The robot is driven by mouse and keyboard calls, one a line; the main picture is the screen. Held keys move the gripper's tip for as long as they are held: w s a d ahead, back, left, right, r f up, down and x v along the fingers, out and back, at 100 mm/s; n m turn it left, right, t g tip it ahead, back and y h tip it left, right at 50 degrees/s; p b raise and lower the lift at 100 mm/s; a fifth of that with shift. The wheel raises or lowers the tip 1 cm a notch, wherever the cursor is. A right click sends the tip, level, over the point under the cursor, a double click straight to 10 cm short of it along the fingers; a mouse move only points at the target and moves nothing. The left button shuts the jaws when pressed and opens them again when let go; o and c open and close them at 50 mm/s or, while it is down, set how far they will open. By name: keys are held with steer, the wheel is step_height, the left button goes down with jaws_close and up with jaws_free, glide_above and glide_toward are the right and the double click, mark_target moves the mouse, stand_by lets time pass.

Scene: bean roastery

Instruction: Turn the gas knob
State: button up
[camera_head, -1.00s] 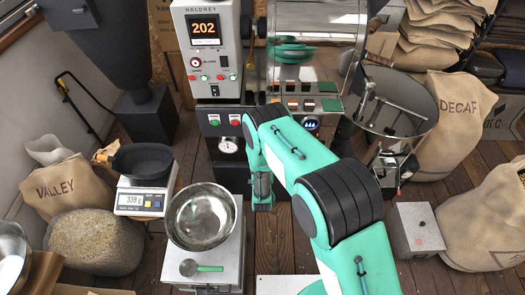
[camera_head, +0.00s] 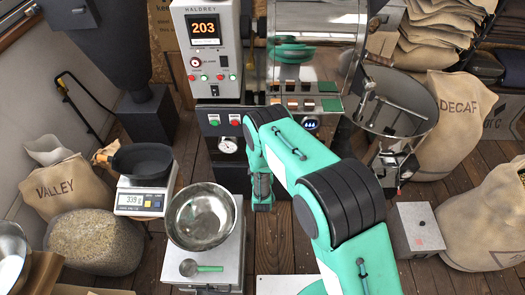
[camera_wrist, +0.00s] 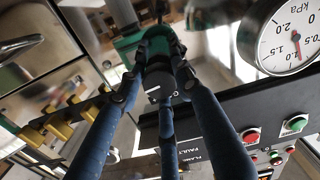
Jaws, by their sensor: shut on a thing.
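My gripper (camera_wrist: 160,75) reaches in with long blue-grey fingers, closed around a small dark round piece, which I take to be the gas knob (camera_wrist: 158,88). The fingers hide much of it, so its turned angle cannot be read. A kPa pressure gauge (camera_wrist: 285,40) with a red needle is upper right of the fingers; it also shows in the head view (camera_head: 228,145). In the head view, my teal arm hides the knob and fingertips in front of the roaster.
Red and green buttons (camera_wrist: 250,135) sit right of the fingers. The roaster display (camera_head: 204,28) reads 203. A steel bowl (camera_head: 202,216) and a scale (camera_head: 142,201) with a black pan stand left of my arm. A round cooling tray (camera_head: 430,115) is at right.

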steer(key=n, duration=0.6)
steer(key=shift+w+a+r+n, duration=0.1)
steer(key=shift+a+n, duration=0.15)
steer(key=shift+n, duration=0.05)
stand_by(0.3)
steer(key=o, duration=1.2)
steer(key=shift+c, duration=0.2)
steer(key=shift+d, duration=0.1)
steer(key=s, duration=1.2)
